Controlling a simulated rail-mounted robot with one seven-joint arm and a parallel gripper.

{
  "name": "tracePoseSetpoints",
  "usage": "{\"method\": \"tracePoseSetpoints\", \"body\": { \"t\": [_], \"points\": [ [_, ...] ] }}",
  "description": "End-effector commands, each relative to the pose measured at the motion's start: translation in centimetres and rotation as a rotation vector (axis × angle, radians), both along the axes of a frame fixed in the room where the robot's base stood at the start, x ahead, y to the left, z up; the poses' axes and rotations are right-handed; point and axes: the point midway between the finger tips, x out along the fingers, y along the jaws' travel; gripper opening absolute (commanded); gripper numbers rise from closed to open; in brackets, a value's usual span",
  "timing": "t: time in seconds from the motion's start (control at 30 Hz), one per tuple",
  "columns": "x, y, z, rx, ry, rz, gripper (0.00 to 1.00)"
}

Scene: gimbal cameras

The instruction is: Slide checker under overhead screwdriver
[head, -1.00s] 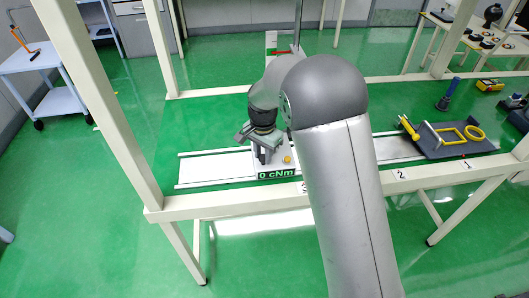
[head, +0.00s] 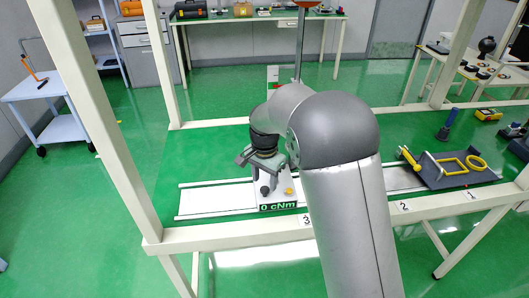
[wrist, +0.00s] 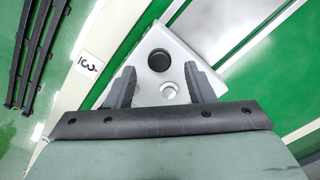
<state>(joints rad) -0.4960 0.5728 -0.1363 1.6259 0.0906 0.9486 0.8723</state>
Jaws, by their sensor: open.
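The track (head: 215,200) is bare left of the checker; my arm hides part of it to the right. A dark tray (head: 440,172) with yellow parts lies at its right. Number labels mark the bench's front edge. White frame posts (head: 100,130) stand around the bench.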

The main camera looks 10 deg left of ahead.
Motion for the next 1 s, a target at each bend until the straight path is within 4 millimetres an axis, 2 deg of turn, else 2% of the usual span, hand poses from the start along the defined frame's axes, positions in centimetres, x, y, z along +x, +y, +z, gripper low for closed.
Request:
{"method": "tracePoseSetpoints", "body": {
  "t": [0.3,0.5,0.7,1.0],
  "points": [
    [0.1,0.1,8.1,0.002,-0.006,0.000,0.48],
    [0.0,0.0,12.1,0.002,-0.003,0.001,0.48],
    [0.0,0.0,14.0,0.000,-0.001,0.001,0.48],
    [0.0,0.0,14.4,0.000,0.000,0.001,0.48]
  ]
}}
